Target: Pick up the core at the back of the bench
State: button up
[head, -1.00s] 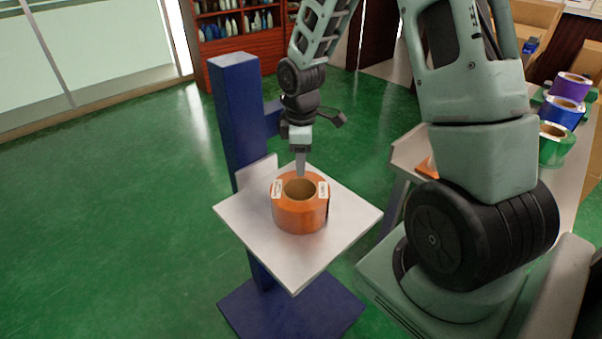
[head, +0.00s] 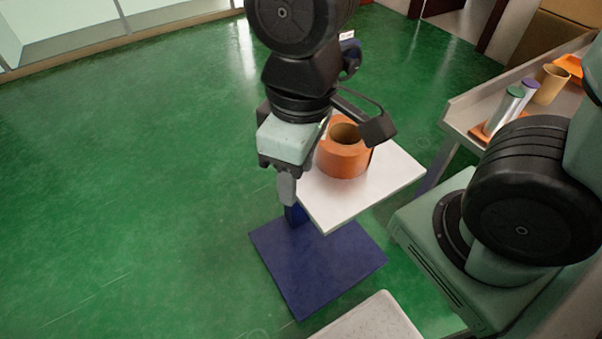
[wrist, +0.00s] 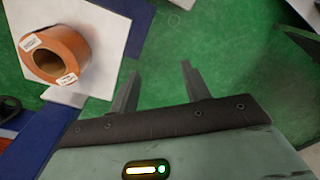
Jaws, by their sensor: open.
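On the bench (head: 468,112) at the right of the head view stands a tan, open-topped cardboard core (head: 551,85). It is upright and lies farther back than two silvery tubes, one with a purple end (head: 529,89) and one with a green end (head: 507,110). My gripper (head: 287,188) is far to the left of the bench, over the floor beside the stand's white plate. In the wrist view its two fingers (wrist: 160,80) are spread with only green floor between them. The core does not show in the wrist view.
An orange roll (head: 342,162) sits on the white plate (head: 385,180) of a blue stand, close to my gripper; it also shows in the wrist view (wrist: 68,48). An orange item (head: 569,64) lies behind the core. A pale speckled surface (head: 370,318) is at the bottom.

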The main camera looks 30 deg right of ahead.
aim_at(552, 78)
jog(key=k+z, duration=0.1)
jog(key=z, duration=0.4)
jog(key=l+z, duration=0.15)
jog(key=z, duration=0.3)
jog(key=l+z, duration=0.1)
jog(key=z, duration=0.4)
jog(key=k+l+z, duration=0.1)
jog(key=z, duration=0.4)
jog(key=k+u, duration=0.25)
jog(key=k, duration=0.4)
jog(key=u, duration=2)
jog(key=k+l+u, duration=0.2)
jog(key=l, duration=0.25)
jog(key=k+l+u, duration=0.15)
jog(key=l, duration=0.25)
jog(key=k+l+u, duration=0.2)
jog(key=l, duration=0.2)
jog(key=k+l+u, duration=0.2)
jog(key=k+l, duration=0.45)
jog(key=l, duration=0.15)
jog(key=k+l, duration=0.45)
jog(key=l, duration=0.15)
jog(key=k+l, duration=0.45)
jog(key=l, duration=0.15)
jog(key=i+l, duration=0.2)
jog(key=l, duration=0.1)
